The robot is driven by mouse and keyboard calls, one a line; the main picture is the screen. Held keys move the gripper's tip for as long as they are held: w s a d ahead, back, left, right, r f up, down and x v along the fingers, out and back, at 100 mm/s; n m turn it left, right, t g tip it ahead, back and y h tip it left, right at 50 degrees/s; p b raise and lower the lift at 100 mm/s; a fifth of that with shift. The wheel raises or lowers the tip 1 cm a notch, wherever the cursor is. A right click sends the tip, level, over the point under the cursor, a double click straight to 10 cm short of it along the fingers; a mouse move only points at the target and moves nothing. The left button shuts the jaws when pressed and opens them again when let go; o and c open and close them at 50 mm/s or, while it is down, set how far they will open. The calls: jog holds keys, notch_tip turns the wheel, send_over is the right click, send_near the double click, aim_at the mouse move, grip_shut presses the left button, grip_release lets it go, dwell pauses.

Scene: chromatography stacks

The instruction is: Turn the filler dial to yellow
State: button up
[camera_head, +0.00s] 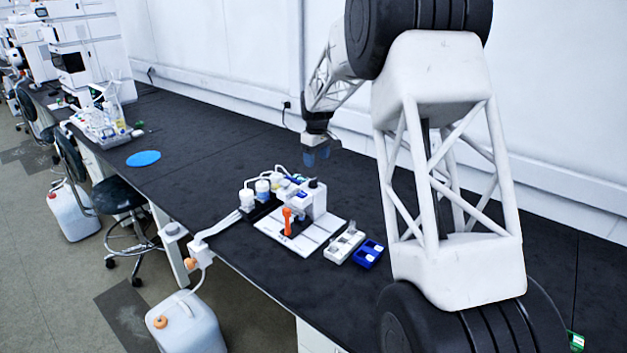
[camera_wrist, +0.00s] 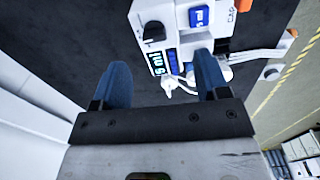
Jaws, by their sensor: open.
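The filler (camera_head: 318,200) is a white machine on the black bench, also at the top of the wrist view (camera_wrist: 185,20). Its dial appears to be the black knob (camera_wrist: 153,32) on its top, beside a screen reading "5 ml" (camera_wrist: 157,62). The knob shows small in the head view (camera_head: 313,183). The dial's pointer and any yellow mark are too small to make out. My gripper (camera_head: 318,158), with blue fingers, is open and empty above and behind the filler, apart from it.
An orange-handled part (camera_head: 287,221) stands at the filler's front. White-capped bottles (camera_head: 247,197) are to its left. A white rack (camera_head: 344,245) and a blue rack (camera_head: 368,254) sit at right. The bench left of the bottles is clear up to a blue disc (camera_head: 144,158).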

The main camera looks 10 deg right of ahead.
aim_at(313, 180)
jog(key=w+f, duration=0.3)
jog(key=shift+a, duration=0.35)
jog(key=shift+f, duration=0.1)
jog(key=shift+f, duration=3.75)
jog(key=shift+c, duration=0.3)
jog(key=c, duration=0.9)
jog(key=shift+o, duration=0.2)
